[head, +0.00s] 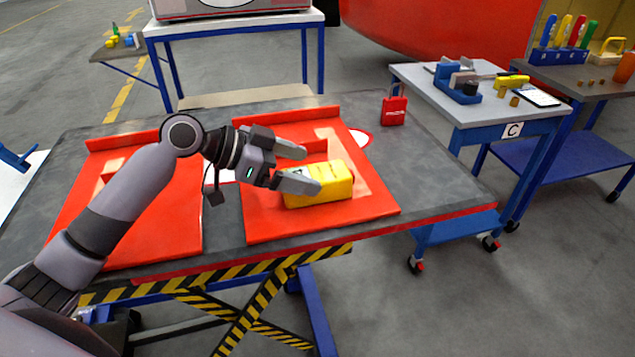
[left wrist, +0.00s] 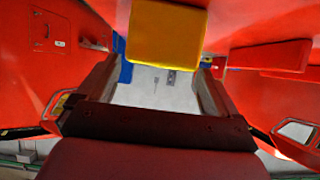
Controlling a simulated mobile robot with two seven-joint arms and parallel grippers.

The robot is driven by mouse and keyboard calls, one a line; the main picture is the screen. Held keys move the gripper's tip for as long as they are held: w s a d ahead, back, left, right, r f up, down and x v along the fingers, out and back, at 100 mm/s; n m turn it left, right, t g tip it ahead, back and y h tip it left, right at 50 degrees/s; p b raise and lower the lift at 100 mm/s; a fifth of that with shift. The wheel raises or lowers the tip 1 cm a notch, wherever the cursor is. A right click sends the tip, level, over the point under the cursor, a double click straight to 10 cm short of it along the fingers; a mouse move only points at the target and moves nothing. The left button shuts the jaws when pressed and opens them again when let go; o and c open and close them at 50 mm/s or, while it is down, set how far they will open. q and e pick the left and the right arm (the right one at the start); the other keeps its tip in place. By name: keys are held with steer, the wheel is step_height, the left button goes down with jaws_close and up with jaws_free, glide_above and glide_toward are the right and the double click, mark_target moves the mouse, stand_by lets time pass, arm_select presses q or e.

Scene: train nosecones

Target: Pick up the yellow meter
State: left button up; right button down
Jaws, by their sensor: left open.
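The yellow meter (head: 338,184) is a blocky yellow case lying on the right-hand red panel (head: 372,207) on the grey table. My left gripper (head: 306,169) reaches in from the left, with its two fingers apart and pointing right at the meter. The nearer finger overlaps the meter's left end in the head view; I cannot tell whether it touches. In the left wrist view the meter (left wrist: 168,35) shows as a yellow block at the top centre. Its left end is partly hidden by the finger. My right gripper is in neither view.
A second red panel (head: 180,238) lies to the left on the table (head: 440,172). A red padlock-like item (head: 394,110) stands near the back edge. A grey-topped cart marked C (head: 513,130), holding a blue vise (head: 457,82), stands to the right. Table surface right of the panel is clear.

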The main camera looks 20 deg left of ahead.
mark_target(320, 172)
arm_select(q)
steer(key=b+x, duration=0.1)
steer(key=x, duration=0.3)
steer(key=shift+d, duration=0.2)
steer(key=c, duration=1.3)
steer(key=shift+r, duration=0.15)
steer(key=shift+c, duration=0.9)
